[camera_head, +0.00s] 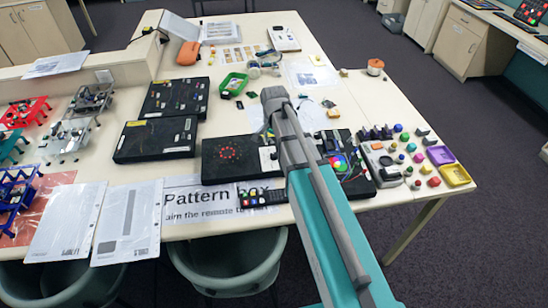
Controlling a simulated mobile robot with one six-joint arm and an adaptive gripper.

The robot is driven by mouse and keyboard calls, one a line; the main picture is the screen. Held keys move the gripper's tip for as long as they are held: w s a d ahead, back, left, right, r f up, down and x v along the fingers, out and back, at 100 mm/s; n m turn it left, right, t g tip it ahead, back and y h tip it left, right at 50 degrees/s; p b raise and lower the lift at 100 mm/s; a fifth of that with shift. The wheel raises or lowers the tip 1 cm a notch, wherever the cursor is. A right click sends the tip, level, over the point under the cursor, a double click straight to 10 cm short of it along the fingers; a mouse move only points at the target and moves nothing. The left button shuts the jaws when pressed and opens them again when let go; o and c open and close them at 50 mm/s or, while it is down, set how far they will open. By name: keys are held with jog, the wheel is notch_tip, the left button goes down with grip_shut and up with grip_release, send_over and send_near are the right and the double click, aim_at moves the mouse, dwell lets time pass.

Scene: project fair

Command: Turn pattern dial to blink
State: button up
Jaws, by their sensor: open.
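A black pattern box (215,172) with a ring of red lights (229,151) lies near the front edge of the table, behind a paper sign reading "Pattern box" (212,200). A small white panel (268,158) sits at the box's right end, close beside my arm. I cannot make out the pattern dial or its setting; the panel's details are too small and my arm covers the area to its right. My teal and grey arm reaches from the bottom right over the table. My gripper is not visible.
A black remote (263,196) lies in front of the box. Right of my arm are a black board with a coloured disc (339,162), a grey device (381,163), several coloured knobs and a yellow tray (455,175). Black boards (156,139) stand left. A chair (228,262) is at the front.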

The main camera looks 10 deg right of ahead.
aim_at(274, 155)
jog(key=shift+f+b, duration=2.6)
jog(key=shift+f, duration=0.3)
grip_shut()
jog(key=shift+n, duration=0.5)
jog(key=n, duration=0.3)
jog(key=shift+n, duration=2.4)
